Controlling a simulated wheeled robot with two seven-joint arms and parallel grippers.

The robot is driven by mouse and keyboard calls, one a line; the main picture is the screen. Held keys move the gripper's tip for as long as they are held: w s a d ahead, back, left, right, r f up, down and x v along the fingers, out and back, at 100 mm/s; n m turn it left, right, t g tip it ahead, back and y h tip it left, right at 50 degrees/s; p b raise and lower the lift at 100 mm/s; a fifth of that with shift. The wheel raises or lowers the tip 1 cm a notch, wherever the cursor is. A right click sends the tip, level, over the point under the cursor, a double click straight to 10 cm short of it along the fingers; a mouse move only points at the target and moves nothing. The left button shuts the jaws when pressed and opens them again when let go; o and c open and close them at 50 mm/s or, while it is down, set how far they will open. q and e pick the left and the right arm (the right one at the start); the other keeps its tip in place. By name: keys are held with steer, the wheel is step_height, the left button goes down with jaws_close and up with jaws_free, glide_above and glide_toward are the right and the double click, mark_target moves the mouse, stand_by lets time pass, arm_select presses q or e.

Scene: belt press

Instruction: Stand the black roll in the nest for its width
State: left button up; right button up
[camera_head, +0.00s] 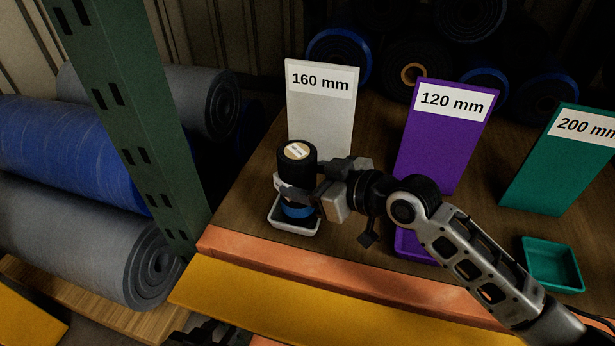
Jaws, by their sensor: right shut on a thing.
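The black roll (293,171) is upright, with a round label on its top end and a blue band near its lower end. My right gripper (300,192) is shut on it from the right side. The roll's lower end is at the white nest (302,230) in front of the white 160 mm board (319,116); I cannot tell whether it touches the nest floor. A purple nest (408,245), mostly hidden by my right arm, lies before the purple 120 mm board (436,145). The green nest (551,265) before the green 200 mm board (563,170) is empty.
A green slotted post (130,120) stands left of the wooden table. Large grey rolls (90,240) and a blue roll (60,150) lie beyond it. Dark rolls (405,70) are stacked behind the boards. Orange and yellow edges (290,298) run along the table's front.

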steer(key=shift+f, duration=0.25)
steer(key=o, duration=1.5)
steer(key=shift+f, duration=0.2)
steer(key=shift+r, duration=0.1)
steer(key=shift+b+v, duration=0.9)
steer(key=shift+v, duration=7.15)
